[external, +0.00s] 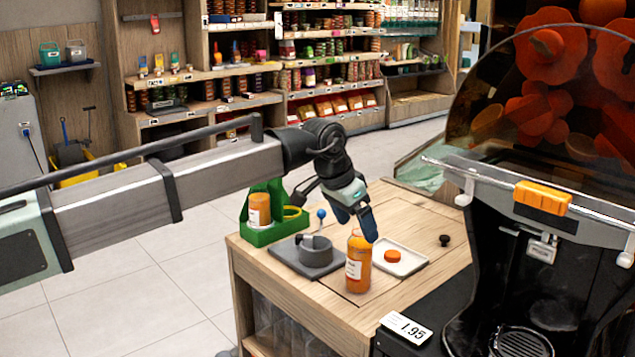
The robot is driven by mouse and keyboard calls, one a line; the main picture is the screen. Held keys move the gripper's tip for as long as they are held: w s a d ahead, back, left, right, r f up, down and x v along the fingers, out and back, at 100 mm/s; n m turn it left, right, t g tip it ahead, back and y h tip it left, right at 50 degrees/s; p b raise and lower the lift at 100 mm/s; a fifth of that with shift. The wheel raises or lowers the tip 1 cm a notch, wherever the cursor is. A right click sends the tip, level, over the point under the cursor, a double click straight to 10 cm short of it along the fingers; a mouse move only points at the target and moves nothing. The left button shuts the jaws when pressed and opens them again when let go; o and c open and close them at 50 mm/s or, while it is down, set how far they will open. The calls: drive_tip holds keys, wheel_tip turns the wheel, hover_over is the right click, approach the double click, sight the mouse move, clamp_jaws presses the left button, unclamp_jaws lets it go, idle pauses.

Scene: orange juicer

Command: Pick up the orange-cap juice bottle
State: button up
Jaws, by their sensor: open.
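An orange juice bottle (358,268) with a white label stands upright on the wooden counter (320,307). Its top is close to my gripper's fingers, and I cannot tell whether it wears a cap. A second orange bottle (259,208) with a pale label stands in a green holder (262,235) at the back left of the counter. An orange cap-like disc (392,256) lies on a white tray (408,264). My gripper (355,220) is open, its blue-tipped fingers pointing down just above the nearer bottle. I cannot tell whether they touch it.
A grey base with a round pot (314,256) and a blue-knobbed lever stands left of the nearer bottle. A small black knob (445,240) sits at the right. The large juicer (540,260) and a price sign (406,329) border the counter on the right. The counter's front is clear.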

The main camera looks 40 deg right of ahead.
sight(363, 238)
drive_tip(key=shift+x, duration=2.7)
drive_tip(key=shift+d+r, duration=0.15)
drive_tip(key=shift+d, duration=0.05)
drive_tip(key=shift+c, duration=0.5)
clamp_jaws()
